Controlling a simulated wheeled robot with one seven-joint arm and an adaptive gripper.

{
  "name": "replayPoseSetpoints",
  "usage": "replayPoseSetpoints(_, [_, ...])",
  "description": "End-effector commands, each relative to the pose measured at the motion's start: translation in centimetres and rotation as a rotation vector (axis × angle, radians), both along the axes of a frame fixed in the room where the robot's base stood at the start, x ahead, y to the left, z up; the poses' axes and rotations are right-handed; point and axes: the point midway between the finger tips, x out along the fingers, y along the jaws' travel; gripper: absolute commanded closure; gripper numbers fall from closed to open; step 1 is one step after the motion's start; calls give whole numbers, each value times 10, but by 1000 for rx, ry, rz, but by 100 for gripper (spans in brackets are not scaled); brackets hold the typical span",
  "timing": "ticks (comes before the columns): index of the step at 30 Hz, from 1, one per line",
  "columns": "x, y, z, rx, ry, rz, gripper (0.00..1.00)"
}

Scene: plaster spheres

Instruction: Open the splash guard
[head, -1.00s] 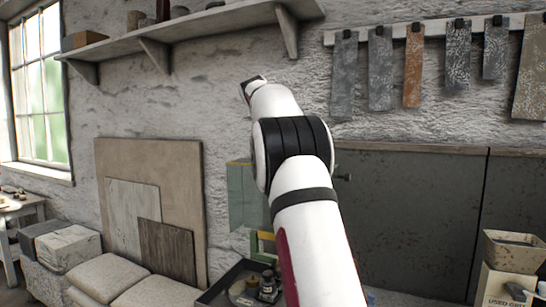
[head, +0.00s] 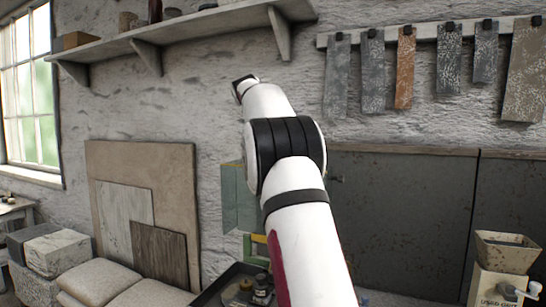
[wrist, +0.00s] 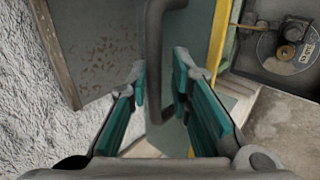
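The splash guard appears to be the pale green panel (head: 238,195) behind my arm in the head view, largely hidden. Its green face (wrist: 200,28) and yellow edge (wrist: 220,38) also show in the wrist view. A grey bar handle (wrist: 154,60) runs up and down the middle of the wrist view. My gripper (wrist: 158,82) is open, with its teal-padded fingers on either side of the handle. I see gaps beside the bar and no clear contact.
A speckled dark panel (head: 400,220) stands along the wall. A dark tray (head: 218,286) with a disc and small items lies below my arm. A bin (head: 505,252) stands at the right. Boards (head: 150,170) lean on the wall, and a shelf (head: 200,27) is above.

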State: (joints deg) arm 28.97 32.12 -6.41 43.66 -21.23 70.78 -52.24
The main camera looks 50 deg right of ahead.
Motion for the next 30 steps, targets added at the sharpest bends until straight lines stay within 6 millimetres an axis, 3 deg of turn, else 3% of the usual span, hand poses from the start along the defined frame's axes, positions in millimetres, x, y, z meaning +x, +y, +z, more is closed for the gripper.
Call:
replayPoseSetpoints(15, [-21, 59, 73, -4, -5, 3, 81])
replayPoseSetpoints(29, [-25, 68, 84, -3, -3, 0, 81])
replayPoseSetpoints(30, [-25, 68, 84, -4, -2, 1, 85])
